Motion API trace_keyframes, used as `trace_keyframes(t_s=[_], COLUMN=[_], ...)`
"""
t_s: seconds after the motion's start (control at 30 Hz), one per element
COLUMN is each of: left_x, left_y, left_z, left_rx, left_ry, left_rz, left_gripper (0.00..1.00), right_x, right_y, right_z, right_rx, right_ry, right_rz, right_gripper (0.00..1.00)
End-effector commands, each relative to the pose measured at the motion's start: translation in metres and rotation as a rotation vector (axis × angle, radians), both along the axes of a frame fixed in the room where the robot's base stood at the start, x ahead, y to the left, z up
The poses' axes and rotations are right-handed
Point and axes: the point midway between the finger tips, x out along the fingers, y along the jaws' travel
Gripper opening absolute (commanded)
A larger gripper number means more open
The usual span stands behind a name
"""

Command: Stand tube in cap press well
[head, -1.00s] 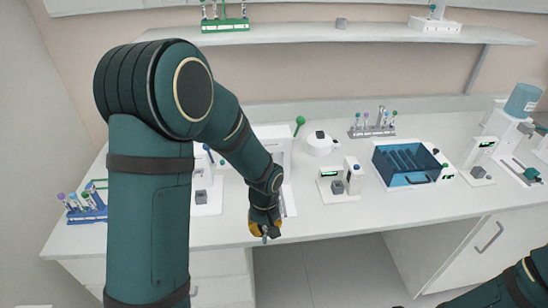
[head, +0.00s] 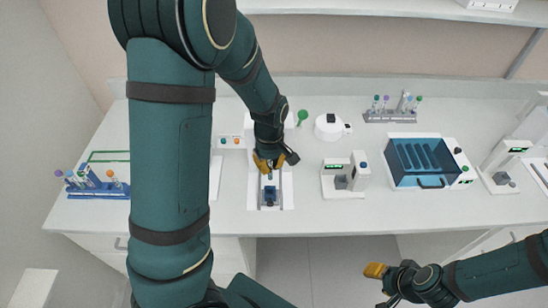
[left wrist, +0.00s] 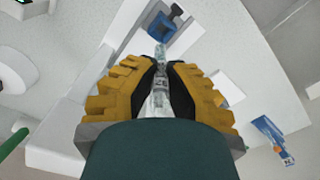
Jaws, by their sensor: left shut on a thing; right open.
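My left gripper (head: 270,164) is shut on a clear tube (left wrist: 159,88), which shows between the yellow fingers in the left wrist view. The cap press is a white device with a green-knobbed lever (head: 302,116). A blue well block (head: 270,195) sits on a slide at its front, also seen in the left wrist view (left wrist: 162,28). The gripper is just behind the well block in the head view. The tube's far end appears close to the block; I cannot tell whether they touch. My arm hides part of the press. My right gripper (head: 378,275) is open, in front of the bench.
A blue rack with several tubes (head: 98,190) stands at the left. A round white device (head: 329,127), a white device with a green display (head: 340,188) and a blue-lidded box (head: 418,163) stand to the right. A grey tube rack (head: 388,116) is behind.

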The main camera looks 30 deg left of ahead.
Motion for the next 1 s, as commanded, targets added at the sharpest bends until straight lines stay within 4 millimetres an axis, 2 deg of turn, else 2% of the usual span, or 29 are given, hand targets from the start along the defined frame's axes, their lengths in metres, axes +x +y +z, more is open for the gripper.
trace_keyframes(t_s=[0.33, 0.53, 1.0], left_x=[-0.001, 0.000, 0.000], left_y=[0.000, 0.000, 0.000], left_z=[-0.023, -0.041, -0.045], left_rx=[0.000, 0.000, -0.001], left_ry=[0.004, 0.001, 0.000], left_rz=[0.001, 0.000, 0.000], left_gripper=[0.00, 0.00, 0.00], right_x=[0.000, -0.001, -0.001], right_y=[0.000, 0.000, 0.000], right_z=[0.000, -0.016, -0.019], right_rx=[0.000, -0.001, -0.001], right_ry=[0.000, 0.000, -0.002], right_rz=[0.000, -0.002, -0.004], right_gripper=[0.47, 0.47, 0.47])
